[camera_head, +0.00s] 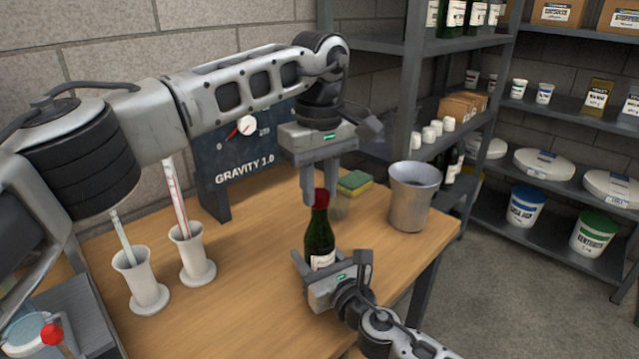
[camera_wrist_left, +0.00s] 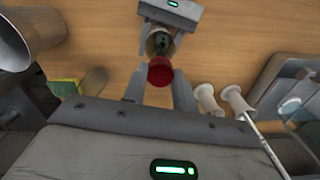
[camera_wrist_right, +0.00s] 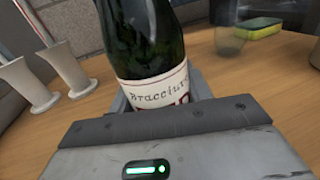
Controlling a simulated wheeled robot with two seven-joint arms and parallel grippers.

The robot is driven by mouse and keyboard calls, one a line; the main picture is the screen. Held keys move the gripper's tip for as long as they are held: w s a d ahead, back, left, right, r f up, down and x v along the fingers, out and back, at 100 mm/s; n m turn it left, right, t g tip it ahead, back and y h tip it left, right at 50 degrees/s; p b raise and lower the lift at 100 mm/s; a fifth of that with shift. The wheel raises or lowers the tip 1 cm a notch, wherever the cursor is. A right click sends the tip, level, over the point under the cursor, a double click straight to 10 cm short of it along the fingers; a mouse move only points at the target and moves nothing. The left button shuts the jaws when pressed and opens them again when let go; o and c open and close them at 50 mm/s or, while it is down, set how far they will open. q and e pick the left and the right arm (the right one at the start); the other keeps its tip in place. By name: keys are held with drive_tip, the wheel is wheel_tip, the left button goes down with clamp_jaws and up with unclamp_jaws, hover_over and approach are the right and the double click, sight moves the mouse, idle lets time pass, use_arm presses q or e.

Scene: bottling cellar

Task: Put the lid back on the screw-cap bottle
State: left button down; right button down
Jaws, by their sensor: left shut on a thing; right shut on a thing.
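The screw-cap bottle (camera_head: 319,232) is dark green glass with a pale label and stands upright on the wooden table. The red lid (camera_head: 321,196) is at the top of its neck. My left gripper (camera_head: 320,192) comes down from above, shut on the lid; the lid also shows between its fingers in the left wrist view (camera_wrist_left: 160,72). I cannot tell whether the lid is seated or just above the mouth. My right gripper (camera_head: 332,270) is shut around the bottle's lower body. The bottle's label (camera_wrist_right: 158,90) faces the right wrist camera; its base is hidden.
A metal bucket (camera_head: 409,198) stands right of the bottle, near the table's edge. A yellow-green sponge (camera_head: 355,183) and a clear glass (camera_wrist_right: 229,40) are behind. Two white cylinder stands (camera_head: 141,282) are on the left. A gravity gauge board (camera_head: 243,150) stands at the back.

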use_arm(q)
drive_tip(key=c, duration=1)
unclamp_jaws()
drive_tip(key=shift+c, duration=0.2)
wheel_tip(320, 180, up, 12)
use_arm(e)
drive_tip(key=c, duration=0.6)
unclamp_jaws()
